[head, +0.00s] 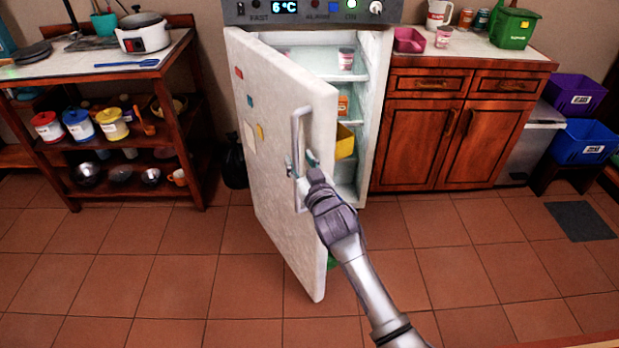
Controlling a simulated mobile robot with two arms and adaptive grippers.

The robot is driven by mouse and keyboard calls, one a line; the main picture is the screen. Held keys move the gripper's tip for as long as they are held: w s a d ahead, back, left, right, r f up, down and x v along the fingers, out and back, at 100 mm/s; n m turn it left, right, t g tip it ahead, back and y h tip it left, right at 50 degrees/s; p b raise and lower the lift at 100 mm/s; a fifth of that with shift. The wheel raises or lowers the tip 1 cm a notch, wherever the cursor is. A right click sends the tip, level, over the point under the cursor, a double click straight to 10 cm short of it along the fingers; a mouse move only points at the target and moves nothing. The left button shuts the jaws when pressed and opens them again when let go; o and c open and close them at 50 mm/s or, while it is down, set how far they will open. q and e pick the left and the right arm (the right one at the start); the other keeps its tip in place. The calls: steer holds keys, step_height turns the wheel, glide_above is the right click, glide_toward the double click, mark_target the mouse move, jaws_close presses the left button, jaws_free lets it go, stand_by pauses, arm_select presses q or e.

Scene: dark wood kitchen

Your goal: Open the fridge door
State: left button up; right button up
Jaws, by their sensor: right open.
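The white fridge door (285,120) stands partly open, swung out toward me, with several small magnets on its front. Its vertical white handle (296,135) is on the door's right part. My right gripper (301,164) is at the lower half of the handle, with its fingers open around or beside the bar; I cannot tell if they touch it. The fridge interior (365,100) shows shelves with a small cup (346,58), an orange item (343,105) and a yellow container (345,141). The door hides the interior's left part. My left gripper is not in view.
A dark wooden shelf (185,110) with a cooker and pots stands left, with a black bag (234,163) beside the fridge. Wooden cabinets (430,135) and blue and purple bins (587,140) are at right. The tiled floor (160,280) in front is mostly clear.

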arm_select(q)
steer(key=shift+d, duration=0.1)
arm_select(e)
steer(key=v, duration=0.8)
steer(key=shift+s+r, duration=0.1)
